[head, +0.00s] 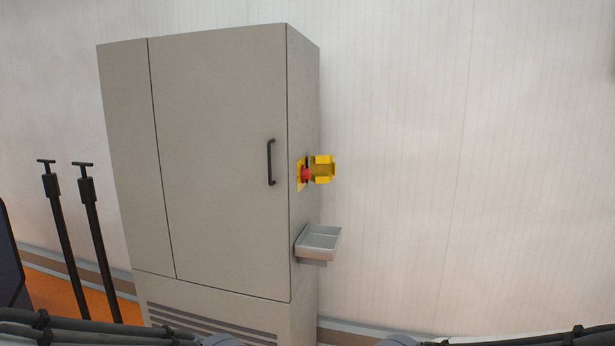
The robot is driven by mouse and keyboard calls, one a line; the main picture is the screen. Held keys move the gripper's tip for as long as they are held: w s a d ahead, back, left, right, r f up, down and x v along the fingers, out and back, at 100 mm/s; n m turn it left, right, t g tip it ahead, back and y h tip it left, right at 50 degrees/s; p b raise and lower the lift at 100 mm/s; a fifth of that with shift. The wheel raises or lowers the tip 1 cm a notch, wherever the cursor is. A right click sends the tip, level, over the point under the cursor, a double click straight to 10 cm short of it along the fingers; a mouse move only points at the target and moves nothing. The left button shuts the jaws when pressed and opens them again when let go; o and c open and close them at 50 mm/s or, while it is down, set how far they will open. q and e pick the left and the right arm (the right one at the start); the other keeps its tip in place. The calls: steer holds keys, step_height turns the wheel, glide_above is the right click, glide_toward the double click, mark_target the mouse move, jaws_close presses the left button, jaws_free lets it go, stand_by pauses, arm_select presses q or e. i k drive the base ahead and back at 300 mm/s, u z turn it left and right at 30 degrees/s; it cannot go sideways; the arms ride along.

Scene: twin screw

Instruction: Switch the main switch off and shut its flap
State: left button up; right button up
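The main switch (306,175) is a red knob on a yellow plate, on the right side wall of a tall grey cabinet (220,160). Its yellow flap (323,169) stands open, sticking out to the right of the knob. The knob is small here, so I cannot tell its turned position. Parts of my arms show along the bottom edge at left and right, well below and apart from the switch. Neither of my grippers is in view.
A grey tray (318,238) juts from the cabinet's side below the switch. A black door handle (271,162) is on the cabinet front. Two black posts (97,240) stand at the left. The space right of the cabinet, before the pale wall (470,150), looks clear.

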mark_target(306, 174)
steer(key=z, duration=0.35)
steer(key=i, duration=0.95)
steer(key=u, duration=0.05)
